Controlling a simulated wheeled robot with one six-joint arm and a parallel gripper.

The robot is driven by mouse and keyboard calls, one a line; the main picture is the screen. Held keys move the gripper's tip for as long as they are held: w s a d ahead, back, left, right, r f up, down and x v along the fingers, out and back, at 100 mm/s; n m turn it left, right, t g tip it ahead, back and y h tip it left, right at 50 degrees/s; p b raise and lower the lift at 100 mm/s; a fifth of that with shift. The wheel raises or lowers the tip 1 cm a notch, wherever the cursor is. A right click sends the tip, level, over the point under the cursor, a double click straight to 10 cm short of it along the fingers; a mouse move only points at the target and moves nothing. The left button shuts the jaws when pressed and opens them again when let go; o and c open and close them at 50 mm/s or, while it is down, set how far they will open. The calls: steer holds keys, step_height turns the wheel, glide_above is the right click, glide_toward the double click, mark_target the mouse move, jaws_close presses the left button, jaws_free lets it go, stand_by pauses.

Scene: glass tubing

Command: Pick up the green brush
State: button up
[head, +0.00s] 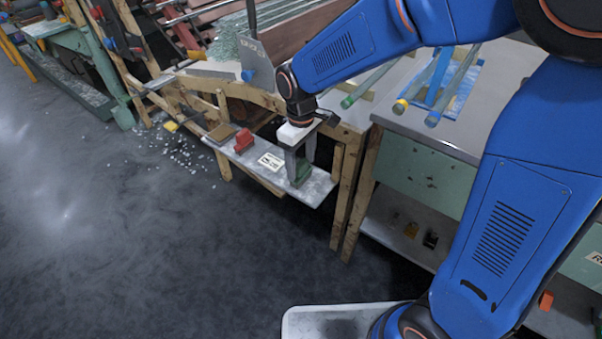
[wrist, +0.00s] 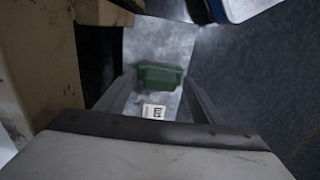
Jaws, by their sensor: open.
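The green brush (head: 301,174) sits near the right end of a low grey shelf board in the head view. It also shows in the wrist view (wrist: 158,77), lying crosswise ahead of the fingers. My gripper (head: 299,165) points down over the brush, with its fingers at either side of it. In the wrist view my gripper (wrist: 160,85) is open, one finger to the left and one to the right of the brush. I cannot tell whether a finger touches it. The fingers hide part of the brush in the head view.
A white label card (head: 271,161), a red brush (head: 243,141) and a brown block (head: 221,133) lie along the shelf board (head: 318,187). A wooden post (head: 347,190) of the bench stands close to the right. Glass tubes (head: 452,87) lie on the bench above. Open floor lies left.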

mark_target(301, 162)
steer(key=shift+f, duration=0.25)
steer(key=c, duration=1.2)
step_height(301, 162, up, 10)
steer(key=shift+r, duration=0.1)
steer(key=o, duration=0.6)
steer(key=shift+c, duration=0.2)
steer(key=c, duration=0.4)
